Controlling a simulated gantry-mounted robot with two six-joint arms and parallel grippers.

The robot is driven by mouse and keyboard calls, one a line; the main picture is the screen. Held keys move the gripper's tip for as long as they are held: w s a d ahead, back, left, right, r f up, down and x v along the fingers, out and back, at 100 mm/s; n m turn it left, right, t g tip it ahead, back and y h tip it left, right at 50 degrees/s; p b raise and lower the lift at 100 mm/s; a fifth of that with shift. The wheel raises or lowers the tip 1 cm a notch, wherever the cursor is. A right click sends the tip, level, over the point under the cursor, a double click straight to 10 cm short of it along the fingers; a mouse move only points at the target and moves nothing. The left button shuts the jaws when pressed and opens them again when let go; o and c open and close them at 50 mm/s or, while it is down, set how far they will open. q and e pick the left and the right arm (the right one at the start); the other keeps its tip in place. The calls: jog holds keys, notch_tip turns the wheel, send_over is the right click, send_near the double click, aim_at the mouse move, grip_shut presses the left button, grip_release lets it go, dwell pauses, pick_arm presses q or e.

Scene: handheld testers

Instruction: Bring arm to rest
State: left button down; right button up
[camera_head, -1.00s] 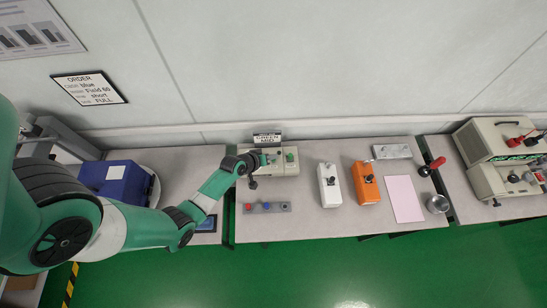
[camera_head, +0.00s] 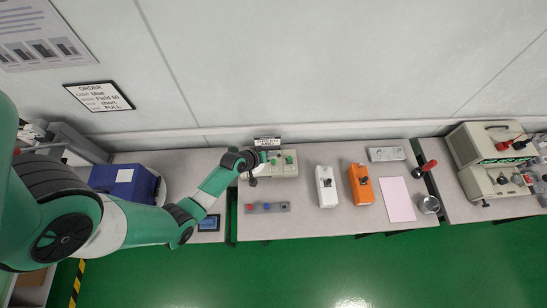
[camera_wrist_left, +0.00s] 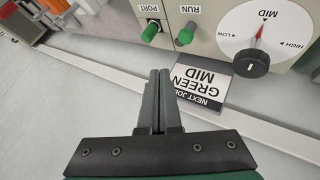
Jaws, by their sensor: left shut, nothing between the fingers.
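My left arm reaches in from the left in the head view. Its left gripper (camera_head: 259,160) is over the left part of a beige console (camera_head: 284,171), small and partly hidden by my wrist. In the left wrist view the gripper fingers (camera_wrist_left: 160,74) are together with nothing between them. They point toward the console front (camera_wrist_left: 212,38), which has two green knobs labelled PORT and RUN and a dial whose pointer is at MID. A sign (camera_wrist_left: 197,88) reading "NEXT JOB GREEN MID" is beside the fingers. My right gripper is not in view.
A white tester (camera_head: 326,187) and an orange tester (camera_head: 361,186) lie right of the console. A button strip (camera_head: 267,207), pink sheet (camera_head: 398,199), metal cup (camera_head: 429,204) and red-handled lever (camera_head: 427,167) are also there. A blue box (camera_head: 126,182) stands left. Green floor is clear in front.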

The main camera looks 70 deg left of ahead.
pick_arm(q)
notch_tip(320, 180, up, 2)
jog(key=shift+r+p, duration=0.25)
jog(key=shift+p, duration=0.5)
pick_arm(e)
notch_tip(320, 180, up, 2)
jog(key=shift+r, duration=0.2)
